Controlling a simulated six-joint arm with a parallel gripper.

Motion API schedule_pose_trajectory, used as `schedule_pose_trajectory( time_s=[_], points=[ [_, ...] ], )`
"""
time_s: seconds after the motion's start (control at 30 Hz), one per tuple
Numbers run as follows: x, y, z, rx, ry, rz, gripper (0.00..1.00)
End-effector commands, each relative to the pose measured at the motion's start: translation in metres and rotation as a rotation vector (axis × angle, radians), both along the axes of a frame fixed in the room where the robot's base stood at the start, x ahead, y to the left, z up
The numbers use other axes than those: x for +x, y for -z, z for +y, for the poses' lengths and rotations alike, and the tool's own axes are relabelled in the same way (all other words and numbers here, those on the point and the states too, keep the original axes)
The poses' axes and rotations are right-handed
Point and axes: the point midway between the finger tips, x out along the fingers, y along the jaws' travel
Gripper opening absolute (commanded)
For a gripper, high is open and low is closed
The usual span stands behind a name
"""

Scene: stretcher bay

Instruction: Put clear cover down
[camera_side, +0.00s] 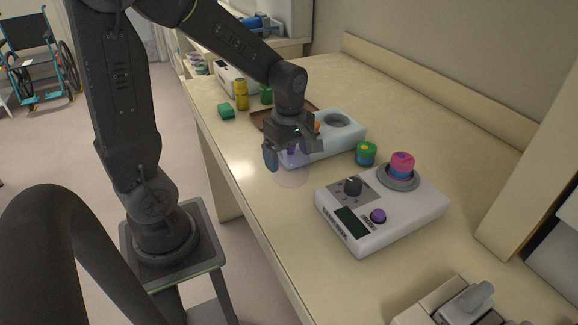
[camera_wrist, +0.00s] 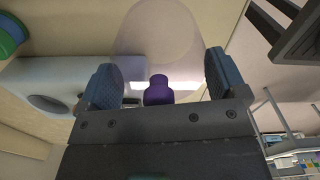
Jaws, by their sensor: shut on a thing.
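The clear cover (camera_side: 294,176) is a see-through dome with a purple knob. My gripper (camera_side: 284,157) is shut on the knob and holds the cover below the jaws, near the front edge of the bench. In the wrist view the purple knob (camera_wrist: 158,90) sits between the two blue-grey fingers, and the dome (camera_wrist: 160,35) spreads beyond them. The side view does not show clearly whether the dome touches anything. A white device (camera_side: 420,208) with a dial, a dark screen and a purple button stands to the right. A pink and blue stack (camera_side: 402,165) sits on its grey round seat.
A pale blue block (camera_side: 352,141) with a round recess lies just behind my gripper. A green and yellow piece (camera_side: 366,153) stands between it and the device. A brown tray (camera_side: 258,119), a yellow jar (camera_side: 241,95) and a green block (camera_side: 226,111) are farther back.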

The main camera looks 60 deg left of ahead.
Motion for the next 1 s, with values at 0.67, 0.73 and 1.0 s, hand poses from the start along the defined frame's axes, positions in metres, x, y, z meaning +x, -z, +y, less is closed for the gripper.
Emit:
schedule_pose_trajectory(
  time_s=[0.67,0.73,1.0],
  points=[
    [0.000,0.041,0.000,0.000,0.001,0.001,0.66],
    [0.000,0.042,0.000,0.000,0.001,0.001,0.94],
    [0.000,0.041,0.000,0.000,0.001,0.001,1.00]
  ],
)
